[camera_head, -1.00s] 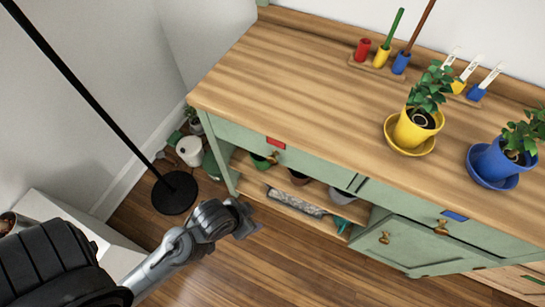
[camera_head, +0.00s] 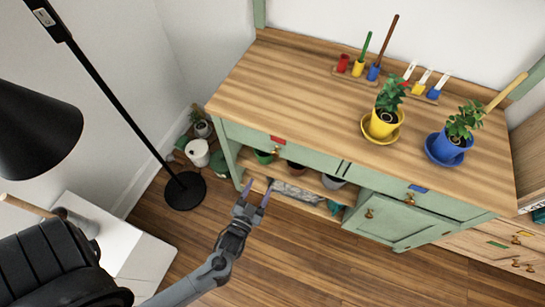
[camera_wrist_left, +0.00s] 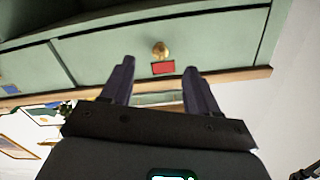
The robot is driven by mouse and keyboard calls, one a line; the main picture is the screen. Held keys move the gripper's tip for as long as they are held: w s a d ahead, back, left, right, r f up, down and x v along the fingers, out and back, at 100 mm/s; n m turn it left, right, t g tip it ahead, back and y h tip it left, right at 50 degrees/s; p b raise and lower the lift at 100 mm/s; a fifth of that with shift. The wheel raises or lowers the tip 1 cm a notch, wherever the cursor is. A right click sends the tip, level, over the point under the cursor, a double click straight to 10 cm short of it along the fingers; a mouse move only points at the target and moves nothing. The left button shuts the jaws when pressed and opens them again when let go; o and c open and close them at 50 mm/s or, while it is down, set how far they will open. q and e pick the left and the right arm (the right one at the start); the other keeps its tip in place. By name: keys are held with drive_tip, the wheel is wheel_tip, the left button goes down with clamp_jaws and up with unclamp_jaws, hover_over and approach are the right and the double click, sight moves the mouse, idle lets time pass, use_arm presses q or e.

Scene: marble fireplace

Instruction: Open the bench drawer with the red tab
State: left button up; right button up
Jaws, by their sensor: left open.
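The green bench drawer (camera_head: 312,157) sits at the left of the bench front and is shut. Its red tab (camera_head: 277,139) is at the top edge, above a brass knob (camera_head: 274,151). My left gripper (camera_head: 257,190) is open and empty, below and in front of this drawer, fingers pointing toward the bench. In the left wrist view, the brass knob (camera_wrist_left: 160,49) and red tab (camera_wrist_left: 163,68) show beyond and between the two spread fingers (camera_wrist_left: 160,85), apart from them. That view is upside down, with the tab under the knob. My right gripper is not in view.
A blue tab (camera_head: 418,189) marks another drawer to the right, above a cabinet door (camera_head: 395,219). Potted plants (camera_head: 384,122) stand on the benchtop. A black floor lamp (camera_head: 186,191) stands left. Floor in front is clear.

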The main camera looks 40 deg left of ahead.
sight(275, 155)
use_arm(q)
drive_tip(key=w+a+r, duration=0.1)
drive_tip(key=w, duration=0.2)
drive_tip(key=w+a+r+b, duration=0.1)
drive_tip(key=w, duration=0.3)
drive_tip(key=w+a+r, duration=0.1)
drive_tip(key=w, duration=0.2)
drive_tip(key=shift+w, duration=0.2)
drive_tip(key=shift+w+a+r+b, duration=0.1)
drive_tip(key=shift+w+a+b, duration=0.2)
drive_tip(key=shift+w, duration=0.4)
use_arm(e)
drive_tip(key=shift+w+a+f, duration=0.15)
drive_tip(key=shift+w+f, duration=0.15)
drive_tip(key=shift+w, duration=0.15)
use_arm(q)
clamp_jaws()
